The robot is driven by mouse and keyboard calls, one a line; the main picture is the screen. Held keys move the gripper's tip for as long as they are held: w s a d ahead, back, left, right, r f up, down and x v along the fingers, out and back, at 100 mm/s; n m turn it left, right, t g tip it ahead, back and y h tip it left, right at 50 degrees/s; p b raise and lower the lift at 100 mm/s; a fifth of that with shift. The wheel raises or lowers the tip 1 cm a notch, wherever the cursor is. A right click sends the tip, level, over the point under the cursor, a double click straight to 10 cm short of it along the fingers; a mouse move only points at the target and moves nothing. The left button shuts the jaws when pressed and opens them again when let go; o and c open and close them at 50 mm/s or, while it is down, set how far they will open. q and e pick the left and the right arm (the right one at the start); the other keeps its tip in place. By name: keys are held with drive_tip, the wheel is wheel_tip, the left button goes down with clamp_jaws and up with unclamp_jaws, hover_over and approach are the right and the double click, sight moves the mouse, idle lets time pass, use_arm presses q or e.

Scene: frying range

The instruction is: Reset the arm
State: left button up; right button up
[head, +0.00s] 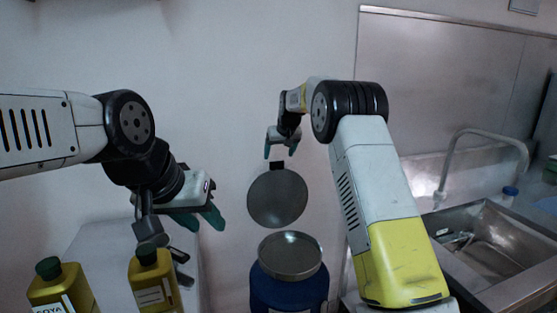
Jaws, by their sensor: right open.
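My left gripper (201,219) has teal fingers that stand apart, with nothing seen between them. It hangs above and to the right of the yellow bottles. My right gripper (280,152) is open and points down in the middle of the view. A round grey metal disc (277,200) with a dark tab on top stands upright just below its fingertips. I cannot tell whether the tab touches the fingers.
A blue container (288,292) with a round metal top (290,254) stands below the disc. Two yellow bottles, one green-capped (62,289) and one dark-capped (153,284), stand at the lower left. A metal sink (505,240) with a faucet (448,165) is at right.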

drive_tip(key=shift+v, duration=1.25)
drive_tip(key=s+d+r+m, duration=0.1)
drive_tip(key=s+d+r, duration=0.25)
drive_tip(key=s, duration=0.35)
drive_tip(key=s+d+r, duration=0.3)
drive_tip(key=s+d, duration=0.1)
drive_tip(key=s, duration=0.3)
drive_tip(key=s+d+r+m, duration=0.1)
drive_tip(key=s+d+r, duration=0.25)
drive_tip(key=s, duration=0.45)
drive_tip(key=s+d+f, duration=0.1)
drive_tip(key=s+f, duration=0.1)
drive_tip(key=s, duration=0.7)
drive_tip(key=s+d+f, duration=0.1)
drive_tip(key=s+f, duration=0.1)
drive_tip(key=s, duration=0.7)
drive_tip(key=s+d+f+m, duration=0.1)
drive_tip(key=s+d+f, duration=0.1)
drive_tip(key=s, duration=0.7)
drive_tip(key=shift+s+f, duration=0.35)
drive_tip(key=shift+f, duration=0.1)
